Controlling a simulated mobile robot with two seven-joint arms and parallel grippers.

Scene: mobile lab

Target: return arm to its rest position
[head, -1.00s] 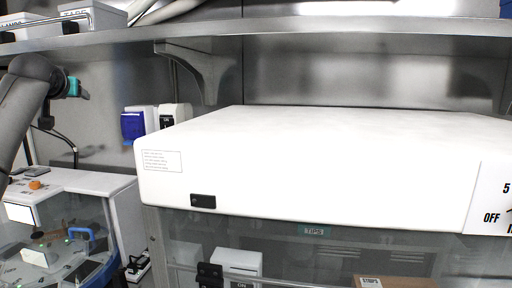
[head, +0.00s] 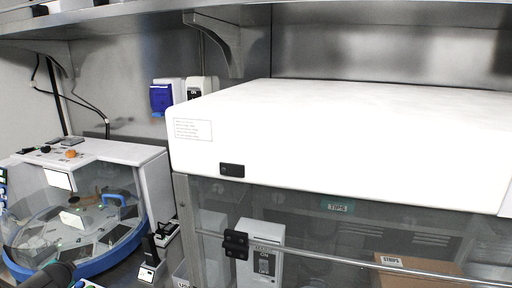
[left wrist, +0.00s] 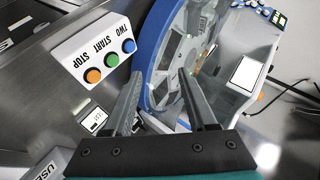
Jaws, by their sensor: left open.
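My left gripper (left wrist: 160,74) shows in the left wrist view with its two grey fingers apart and nothing between them. Beyond the fingers are a white button box (left wrist: 84,57) with orange, green and blue buttons and a round machine with a blue rim (left wrist: 153,50). In the head view, a dark rounded shape at the lower left edge may be part of my left arm; its gripper cannot be made out there. My right arm and gripper are in neither view.
The round blue-rimmed machine (head: 130,232) stands at the left under a clear cover. A large white-topped cabinet (head: 340,130) with a glass front fills the right. A metal shelf (head: 120,22) runs above. Small dispensers (head: 168,97) hang on the back wall.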

